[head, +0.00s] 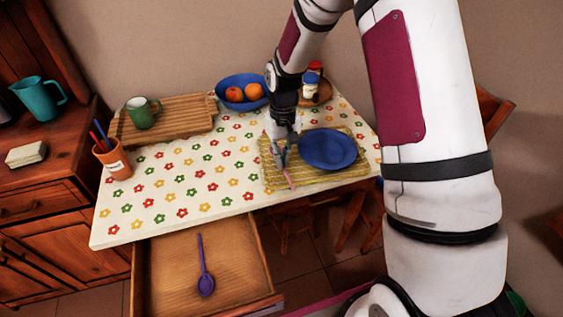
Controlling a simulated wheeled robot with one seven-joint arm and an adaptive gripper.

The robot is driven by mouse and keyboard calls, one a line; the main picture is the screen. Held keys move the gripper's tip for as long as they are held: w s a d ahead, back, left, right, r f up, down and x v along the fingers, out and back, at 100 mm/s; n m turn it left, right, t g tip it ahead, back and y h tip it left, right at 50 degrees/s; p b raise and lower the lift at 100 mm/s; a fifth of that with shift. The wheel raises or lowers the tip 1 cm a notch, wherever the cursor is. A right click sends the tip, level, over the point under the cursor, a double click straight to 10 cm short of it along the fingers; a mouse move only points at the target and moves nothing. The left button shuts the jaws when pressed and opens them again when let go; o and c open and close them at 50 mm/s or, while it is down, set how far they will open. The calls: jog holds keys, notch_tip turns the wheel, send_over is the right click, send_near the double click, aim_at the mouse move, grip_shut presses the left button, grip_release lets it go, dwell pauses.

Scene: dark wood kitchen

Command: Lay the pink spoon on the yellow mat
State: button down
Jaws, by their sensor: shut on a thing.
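The yellow mat (347,173) lies on the flowered tabletop at its right side, with a blue plate (327,148) on it. My gripper (282,158) points down over the left part of the mat, left of the plate. It is shut on the pink spoon (289,179), of which a thin pink length shows below the fingers near the mat's front edge. The rest of the spoon is hidden or too small to make out. I cannot tell whether the spoon touches the mat.
A blue bowl with fruit (240,106), a wooden board (185,119) with a green mug (142,113), and jars (311,82) stand at the back. A pen cup (116,164) stands left. An open drawer (165,265) holds a purple spoon (205,280). The table's front left is clear.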

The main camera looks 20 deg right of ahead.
aim_at(281, 172)
jog(key=shift+w+d, duration=0.1)
jog(key=shift+w, duration=0.6)
jog(key=shift+f, duration=1.8)
jog(key=shift+f, duration=0.1)
jog(key=c, duration=1.8)
grip_release()
jog(key=shift+o, duration=0.2)
